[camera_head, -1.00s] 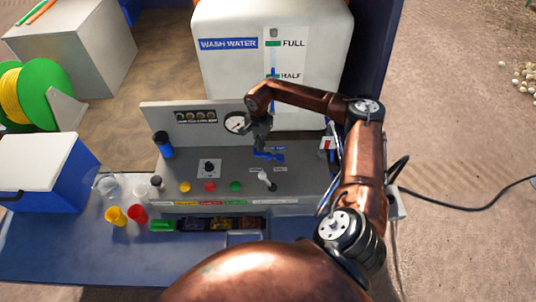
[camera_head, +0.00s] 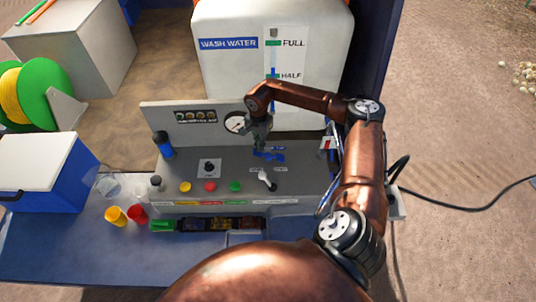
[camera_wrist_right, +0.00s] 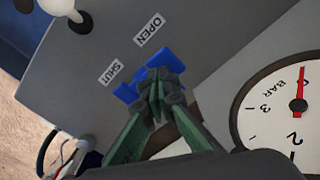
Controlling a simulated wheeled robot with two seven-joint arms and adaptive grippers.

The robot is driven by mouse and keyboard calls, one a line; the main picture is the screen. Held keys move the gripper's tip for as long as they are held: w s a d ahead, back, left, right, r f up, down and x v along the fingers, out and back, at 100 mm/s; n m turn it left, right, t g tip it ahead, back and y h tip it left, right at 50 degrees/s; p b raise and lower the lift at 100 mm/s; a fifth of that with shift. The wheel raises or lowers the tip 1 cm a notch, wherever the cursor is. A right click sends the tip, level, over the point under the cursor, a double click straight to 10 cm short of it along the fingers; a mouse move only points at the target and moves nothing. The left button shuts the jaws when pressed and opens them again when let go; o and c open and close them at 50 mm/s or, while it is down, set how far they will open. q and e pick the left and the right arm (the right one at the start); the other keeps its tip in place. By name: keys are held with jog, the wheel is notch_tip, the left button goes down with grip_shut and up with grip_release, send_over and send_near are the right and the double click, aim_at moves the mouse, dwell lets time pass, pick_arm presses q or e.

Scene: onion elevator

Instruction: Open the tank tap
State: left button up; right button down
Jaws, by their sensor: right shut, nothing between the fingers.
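The tank tap has a blue handle (camera_head: 268,155) on the grey control panel, below the white wash water tank (camera_head: 225,75). In the right wrist view the blue handle (camera_wrist_right: 166,61) shows on both sides of my fingertips, next to the labels OPEN (camera_wrist_right: 150,29) and SHUT (camera_wrist_right: 111,72). My right gripper (camera_head: 262,146) is shut and empty, pointing down at the handle; its fingertips (camera_wrist_right: 158,90) overlap the handle's middle in the wrist view. I cannot tell whether they touch it. The fingers hide part of the handle. My left gripper is not in view.
A gauge (camera_head: 234,123) stands close behind the gripper. A white-knobbed lever (camera_head: 265,177), a black dial (camera_head: 209,168) and coloured buttons sit on the panel. A blue bottle (camera_head: 163,145) and cups (camera_head: 116,215) are at the left.

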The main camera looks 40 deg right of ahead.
jog(key=shift+f+b, duration=1.45)
jog(key=shift+f, duration=0.5)
dwell(0.7)
jog(key=shift+r+p, duration=1.5)
jog(key=shift+r, duration=2.1)
